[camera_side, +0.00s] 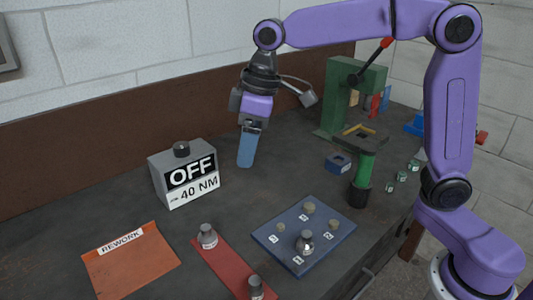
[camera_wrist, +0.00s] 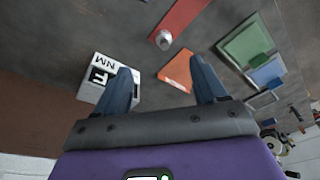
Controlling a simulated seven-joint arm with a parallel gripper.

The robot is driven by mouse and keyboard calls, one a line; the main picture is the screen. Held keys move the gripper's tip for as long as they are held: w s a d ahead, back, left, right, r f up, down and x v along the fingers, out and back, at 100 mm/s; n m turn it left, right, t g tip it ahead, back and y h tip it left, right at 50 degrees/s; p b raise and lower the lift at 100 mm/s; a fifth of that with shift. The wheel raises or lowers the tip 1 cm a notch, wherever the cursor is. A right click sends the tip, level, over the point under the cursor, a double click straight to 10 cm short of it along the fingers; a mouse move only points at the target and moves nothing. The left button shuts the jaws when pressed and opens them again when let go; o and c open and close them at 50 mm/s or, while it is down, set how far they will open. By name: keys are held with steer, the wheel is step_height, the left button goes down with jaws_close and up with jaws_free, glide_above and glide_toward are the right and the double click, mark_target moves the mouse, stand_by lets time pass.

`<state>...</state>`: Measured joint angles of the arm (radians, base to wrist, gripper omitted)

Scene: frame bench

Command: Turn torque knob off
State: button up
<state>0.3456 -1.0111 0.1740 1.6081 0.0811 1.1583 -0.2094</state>
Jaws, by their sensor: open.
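A grey torque box (camera_side: 185,178) stands on the bench at the left in the side view, its front reading "OFF" and "40 NM". A dark round knob (camera_side: 181,149) sits on its top. My gripper (camera_side: 246,164) points down over the bench to the right of the box, apart from it and the knob. In the wrist view my gripper (camera_wrist: 162,66) has its two blue fingers spread with nothing between them. The torque box (camera_wrist: 96,80) shows there beside the left finger, partly covered by it. I cannot make out the knob in that view.
An orange "REWORK" mat (camera_side: 130,265), a red strip (camera_side: 222,267) with metal parts, and a blue plate (camera_side: 280,240) with several parts lie in front. A green press (camera_side: 330,110) stands at the back right. Bare bench lies between box and press.

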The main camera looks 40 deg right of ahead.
steer(key=shift+s+d+f, duration=0.2)
steer(key=shift+s, duration=0.45)
steer(key=shift+s+d+f, duration=0.25)
steer(key=shift+s, duration=0.45)
steer(key=shift+s+d+f, duration=0.2)
steer(key=shift+s, duration=0.45)
steer(key=shift+a, duration=0.1)
steer(key=w+a+f+m+t+y, duration=0.1)
steer(key=w+a+f+y, duration=0.15)
steer(key=a, duration=0.25)
steer(key=w+a+f+t+y, duration=0.1)
steer(key=w+a+f, duration=0.1)
steer(key=a+f, duration=0.15)
steer(key=m+t+h, duration=0.6)
steer(key=m+t, duration=0.3)
steer(key=t, duration=0.6)
glide_toward(185, 151)
steer(key=w, duration=1.2)
steer(key=shift+w+d+r, duration=0.1)
steer(key=shift+w+d, duration=0.05)
steer(key=shift+d, duration=0.05)
steer(key=c, duration=1)
